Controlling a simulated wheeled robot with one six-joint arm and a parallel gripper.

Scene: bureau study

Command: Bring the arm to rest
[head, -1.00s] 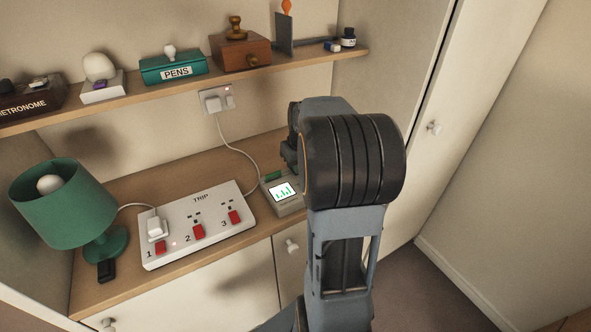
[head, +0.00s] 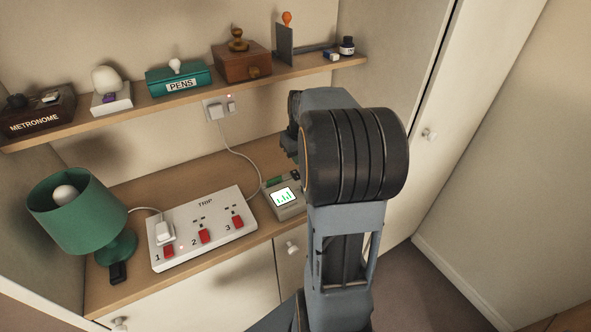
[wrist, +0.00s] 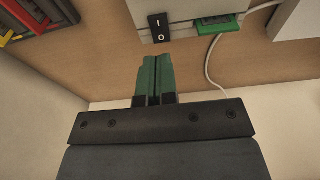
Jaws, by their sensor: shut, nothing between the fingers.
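My arm (head: 352,155) stands folded on the right of the head view, in front of the desk and cabinet. My gripper (wrist: 153,78) shows in the wrist view with its two green fingers together, shut and empty. The fingers point at the wooden desk top (wrist: 110,65), apart from the black rocker switch (wrist: 159,27) and the green connector (wrist: 218,24). In the head view the fingertips are hidden behind my arm.
A small meter with a lit screen (head: 284,198) lies just left of my arm. A white power strip (head: 215,217) and a green lamp (head: 78,212) stand further left. A shelf (head: 135,112) with several objects runs above. Floor (head: 445,285) is clear at right.

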